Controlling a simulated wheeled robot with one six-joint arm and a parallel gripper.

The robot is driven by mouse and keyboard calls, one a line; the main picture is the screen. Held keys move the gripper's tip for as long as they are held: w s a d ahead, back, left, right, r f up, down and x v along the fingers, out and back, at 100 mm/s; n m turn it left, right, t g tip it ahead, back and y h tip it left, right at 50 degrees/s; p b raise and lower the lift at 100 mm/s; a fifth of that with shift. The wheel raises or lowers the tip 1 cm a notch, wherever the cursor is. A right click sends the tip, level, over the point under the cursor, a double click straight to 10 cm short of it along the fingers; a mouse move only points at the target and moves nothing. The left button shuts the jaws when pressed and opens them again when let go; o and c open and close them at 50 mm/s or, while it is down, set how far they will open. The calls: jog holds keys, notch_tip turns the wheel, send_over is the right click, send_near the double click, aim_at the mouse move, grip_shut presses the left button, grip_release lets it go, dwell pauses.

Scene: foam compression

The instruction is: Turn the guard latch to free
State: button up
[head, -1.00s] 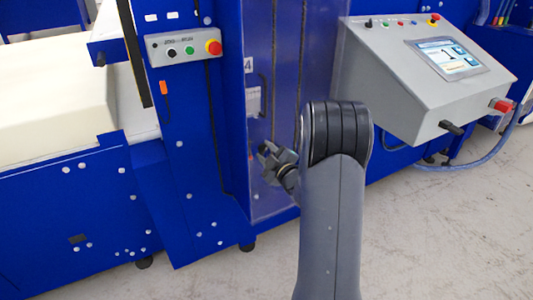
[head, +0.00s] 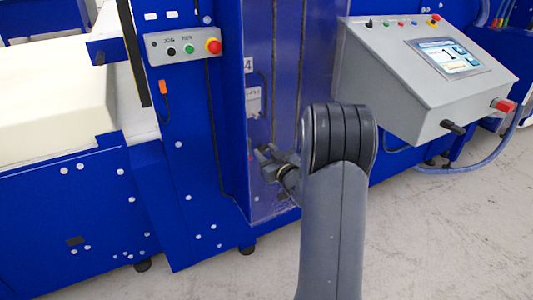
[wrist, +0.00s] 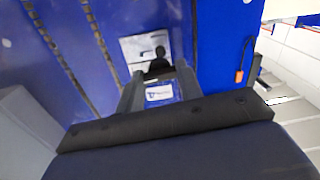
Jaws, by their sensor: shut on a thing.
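The guard latch shows in the wrist view as a black knob (wrist: 159,54) in front of a white plate (wrist: 140,47) on the blue guard. My gripper (wrist: 158,73) has its two grey fingers on either side of the knob and is shut on it. In the head view my gripper (head: 268,163) is at the lower part of the translucent blue guard panel (head: 283,100). There the latch is hidden behind the gripper and my arm, so its exact angle cannot be told.
A control box with buttons (head: 183,46) is on the blue column left of the guard. A grey console with a screen (head: 420,85) stands to the right, near my arm. A cream foam block (head: 50,110) lies at the left. The floor at the lower right is clear.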

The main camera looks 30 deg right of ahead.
jog(key=shift+m, duration=0.6)
jog(key=o, duration=1)
jog(key=s, duration=1)
jog(key=shift+s+d, duration=0.4)
jog(key=shift+w, duration=0.1)
